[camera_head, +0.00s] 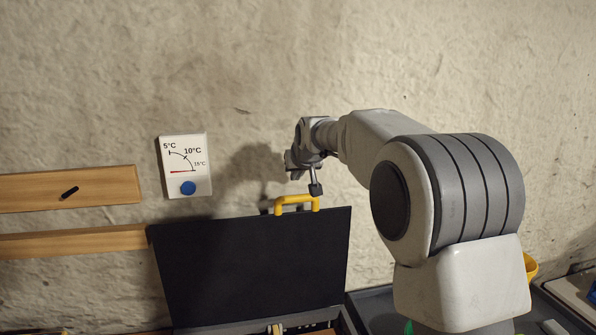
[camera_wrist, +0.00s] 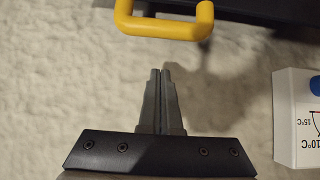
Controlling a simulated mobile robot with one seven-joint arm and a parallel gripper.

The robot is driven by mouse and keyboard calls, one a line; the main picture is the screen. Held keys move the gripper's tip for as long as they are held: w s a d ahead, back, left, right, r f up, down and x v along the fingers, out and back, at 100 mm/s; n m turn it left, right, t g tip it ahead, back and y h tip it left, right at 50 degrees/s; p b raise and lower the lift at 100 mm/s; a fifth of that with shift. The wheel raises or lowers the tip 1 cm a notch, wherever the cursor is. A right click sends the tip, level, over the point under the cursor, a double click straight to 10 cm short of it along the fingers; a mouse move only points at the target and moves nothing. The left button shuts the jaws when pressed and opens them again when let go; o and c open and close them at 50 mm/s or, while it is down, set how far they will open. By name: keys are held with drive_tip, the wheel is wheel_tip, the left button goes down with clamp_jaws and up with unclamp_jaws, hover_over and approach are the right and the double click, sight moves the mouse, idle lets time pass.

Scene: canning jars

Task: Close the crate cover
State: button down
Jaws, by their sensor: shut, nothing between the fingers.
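The crate cover (camera_head: 250,265) is a black panel standing raised, tilted near the wall, over the crate (camera_head: 347,322), whose inside shows only a little at the bottom edge. A yellow handle (camera_head: 297,201) sits on the cover's top edge. It also shows at the top of the wrist view (camera_wrist: 165,27), with a strip of the dark cover (camera_wrist: 250,8). My gripper (camera_head: 316,190) is just above the handle's right part in the head view. In the wrist view my gripper (camera_wrist: 160,72) has its two fingers together, empty, pointing toward the handle with a gap between.
A white thermostat-like panel (camera_head: 186,165) with a blue knob hangs on the wall left of the cover; it also shows in the wrist view (camera_wrist: 297,118). Wooden rails (camera_head: 100,188) are on the wall at left. A grey tray (camera_head: 375,305) and a yellow container (camera_head: 530,267) are at right.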

drive_tip(key=p+x, duration=0.1)
drive_tip(key=x, duration=0.4)
drive_tip(key=shift+w+f, duration=0.15)
drive_tip(key=shift+f, duration=0.05)
drive_tip(key=shift+s+d+f, duration=0.1)
drive_tip(key=shift+s+d, duration=0.05)
drive_tip(key=shift+s, duration=0.5)
drive_tip(key=shift+s+d+f, duration=0.1)
drive_tip(key=shift+s+f, duration=0.05)
drive_tip(key=shift+s, duration=0.45)
drive_tip(key=shift+s+d+f, duration=0.1)
drive_tip(key=shift+s+d, duration=0.05)
drive_tip(key=shift+s, duration=0.5)
drive_tip(key=shift+f, duration=0.1)
